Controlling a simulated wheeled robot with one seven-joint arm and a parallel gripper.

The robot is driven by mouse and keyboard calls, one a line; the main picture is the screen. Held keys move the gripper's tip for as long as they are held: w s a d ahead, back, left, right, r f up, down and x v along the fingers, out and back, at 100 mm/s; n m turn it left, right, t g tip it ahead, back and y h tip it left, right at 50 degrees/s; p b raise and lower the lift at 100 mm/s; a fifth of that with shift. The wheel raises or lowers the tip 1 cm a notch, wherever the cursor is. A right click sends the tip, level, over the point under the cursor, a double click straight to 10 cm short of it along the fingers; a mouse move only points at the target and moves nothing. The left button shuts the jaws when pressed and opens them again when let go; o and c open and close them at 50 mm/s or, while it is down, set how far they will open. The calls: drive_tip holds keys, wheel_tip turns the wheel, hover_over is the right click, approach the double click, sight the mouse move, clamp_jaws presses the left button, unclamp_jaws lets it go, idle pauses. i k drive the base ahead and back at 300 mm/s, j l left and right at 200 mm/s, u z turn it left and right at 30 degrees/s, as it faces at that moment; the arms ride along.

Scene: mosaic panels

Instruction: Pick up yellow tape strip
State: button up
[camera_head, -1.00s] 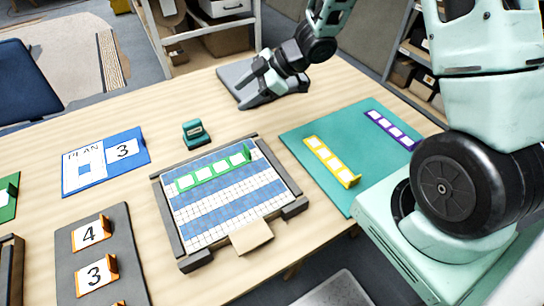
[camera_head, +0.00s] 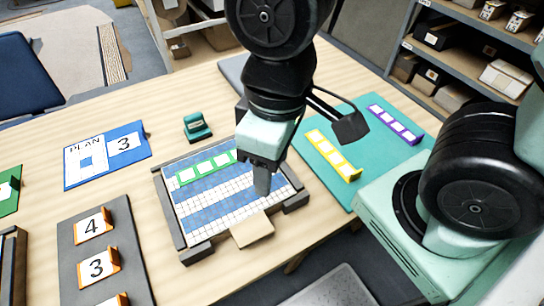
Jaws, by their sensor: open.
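The yellow tape strip (camera_head: 342,166), with several white squares along it, lies on the teal mat (camera_head: 380,160) to the right of the mosaic panel. My gripper (camera_head: 306,158) is open and empty, with its fingers spread wide. One finger hangs over the right part of the panel, and the other is above the mat near the strip's far end. The strip is apart from both fingers in the picture; how high the gripper is above it I cannot tell.
A purple strip (camera_head: 394,125) lies farther right on the mat. A green strip (camera_head: 207,167) lies on the framed panel (camera_head: 170,222), partly hidden by my gripper. A teal stamp-like block (camera_head: 197,127), a blue plan card (camera_head: 106,156) and a grey number board (camera_head: 124,258) are at left.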

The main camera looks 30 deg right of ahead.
sight(346, 170)
drive_tip(key=k+z, duration=0.1)
drive_tip(key=z, duration=0.3)
drive_tip(key=k+l+z, duration=0.1)
drive_tip(key=z, duration=0.25)
drive_tip(key=k+l+z, duration=0.1)
drive_tip(key=z, duration=0.3)
